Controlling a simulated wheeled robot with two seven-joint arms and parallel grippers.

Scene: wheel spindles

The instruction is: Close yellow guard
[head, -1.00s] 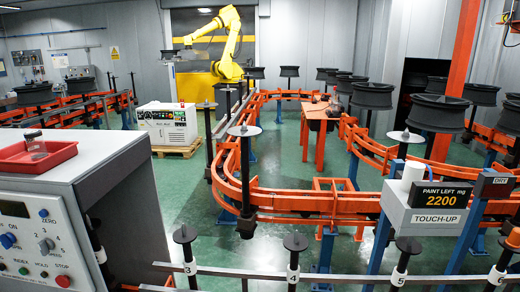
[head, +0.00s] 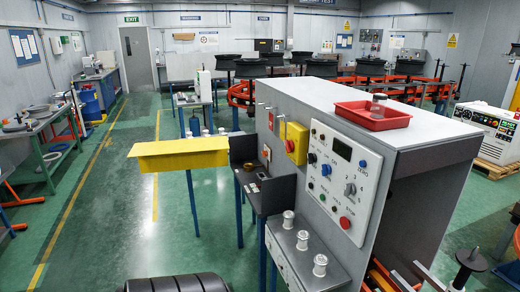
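The yellow guard (head: 178,155) is a flat yellow panel with a bent front edge. It sticks out level to the left of the grey machine cabinet (head: 285,100), away from the dark open recess (head: 262,180) on the cabinet's left side. Inside the recess lies a small brownish round part (head: 250,167). A blue leg shows below the guard. Neither of my grippers is in view.
A control panel (head: 345,178) with knobs and a yellow switch box (head: 295,142) are on the cabinet front. A red tray (head: 372,115) with a jar sits on top. White spools (head: 303,240) stand on a ledge below. Green floor (head: 130,225) is clear at left.

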